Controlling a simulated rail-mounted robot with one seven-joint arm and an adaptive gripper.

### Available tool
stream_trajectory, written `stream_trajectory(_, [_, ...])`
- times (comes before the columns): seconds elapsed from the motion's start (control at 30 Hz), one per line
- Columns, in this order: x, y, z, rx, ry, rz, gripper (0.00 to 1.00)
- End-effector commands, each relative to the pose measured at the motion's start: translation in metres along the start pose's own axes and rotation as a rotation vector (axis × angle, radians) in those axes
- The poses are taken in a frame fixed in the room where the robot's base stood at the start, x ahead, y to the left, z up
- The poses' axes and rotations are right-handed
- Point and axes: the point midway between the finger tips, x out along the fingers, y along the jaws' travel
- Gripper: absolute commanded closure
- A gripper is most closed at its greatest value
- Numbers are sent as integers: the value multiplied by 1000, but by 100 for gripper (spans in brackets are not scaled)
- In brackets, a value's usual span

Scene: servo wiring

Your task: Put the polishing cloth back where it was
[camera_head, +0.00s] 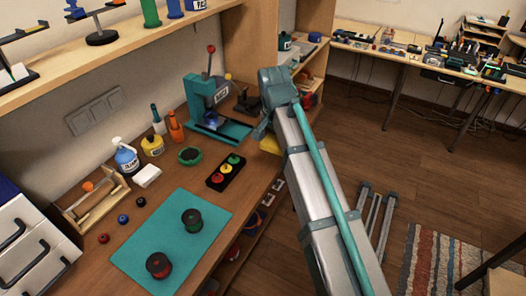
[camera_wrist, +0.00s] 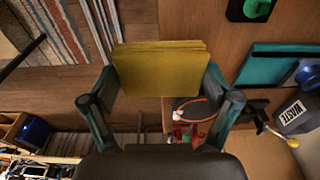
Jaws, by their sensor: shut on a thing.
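The polishing cloth looks like a folded yellow stack (camera_wrist: 160,70) in the wrist view. My gripper (camera_wrist: 161,82) is shut on it, with one finger at each side edge. In the head view a yellow corner of the cloth (camera_head: 270,145) shows just left of my arm, at the right edge of the workbench (camera_head: 190,175). My arm hides most of my gripper there. In the wrist view the cloth is over the bench edge and partly over the floor; its height above the bench is hard to tell.
A teal press (camera_head: 212,105) stands behind the cloth, and a black block with coloured buttons (camera_head: 226,172) lies left of it. A teal mat (camera_head: 170,240) bears two spools. A white folded item (camera_head: 147,176) lies by the blue bottle (camera_head: 126,158). Bare bench lies between mat and block.

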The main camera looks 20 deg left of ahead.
Motion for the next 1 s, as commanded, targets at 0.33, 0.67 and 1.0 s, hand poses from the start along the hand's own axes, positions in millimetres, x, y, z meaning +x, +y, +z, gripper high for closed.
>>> stream_trajectory(0.33, [32,-48,-47,2,-2,2,45])
stream_trajectory(0.67, [84,-81,-76,3,-2,1,45])
stream_trajectory(1.0, [106,-91,-84,2,0,0,45])
